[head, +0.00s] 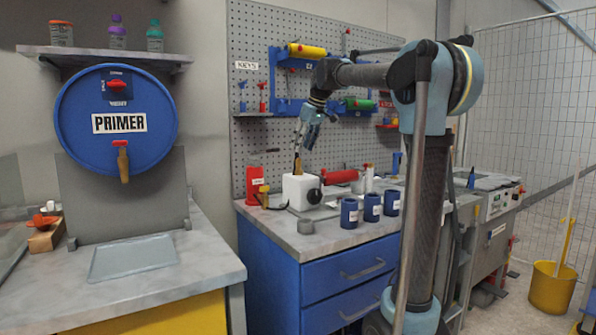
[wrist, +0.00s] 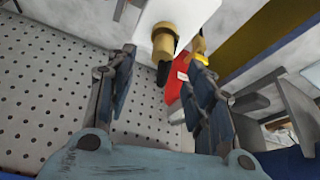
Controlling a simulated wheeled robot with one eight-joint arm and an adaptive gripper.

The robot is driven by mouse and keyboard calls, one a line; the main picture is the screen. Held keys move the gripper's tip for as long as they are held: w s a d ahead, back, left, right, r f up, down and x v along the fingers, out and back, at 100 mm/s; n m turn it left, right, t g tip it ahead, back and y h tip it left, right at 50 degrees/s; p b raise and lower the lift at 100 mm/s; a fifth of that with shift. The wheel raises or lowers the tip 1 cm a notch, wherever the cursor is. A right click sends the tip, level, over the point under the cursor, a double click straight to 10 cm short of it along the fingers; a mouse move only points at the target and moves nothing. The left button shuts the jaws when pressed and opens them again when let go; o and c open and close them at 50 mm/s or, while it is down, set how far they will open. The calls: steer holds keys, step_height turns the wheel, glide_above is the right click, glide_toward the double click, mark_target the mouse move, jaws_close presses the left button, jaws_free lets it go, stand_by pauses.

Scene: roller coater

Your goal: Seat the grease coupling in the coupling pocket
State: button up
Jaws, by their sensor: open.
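My gripper (head: 302,138) hangs from the bent arm above the bench, its fingers pointing down over a white block (head: 300,190). In the wrist view my gripper (wrist: 161,62) is open, with nothing held between its fingers. A brass-coloured cylindrical piece with a dark end (wrist: 165,42) lies just beyond the gap between the fingertips, near a white surface (wrist: 187,12). A tan upright piece (head: 297,165) shows on the white block below my gripper. Which piece is the grease coupling is not clear, and I cannot make out the coupling pocket.
Three blue cups (head: 372,208) stand along the bench's front. A red holder (head: 254,188) is left of the white block, and a red cylinder (head: 341,176) lies behind it. The pegboard (head: 262,65) with tool racks rises behind. A blue PRIMER drum (head: 115,150) is left.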

mark_target(298, 167)
steer(key=shift+x, duration=2.7)
steer(key=shift+a+r, duration=0.1)
steer(key=shift+a, duration=0.05)
jaws_close()
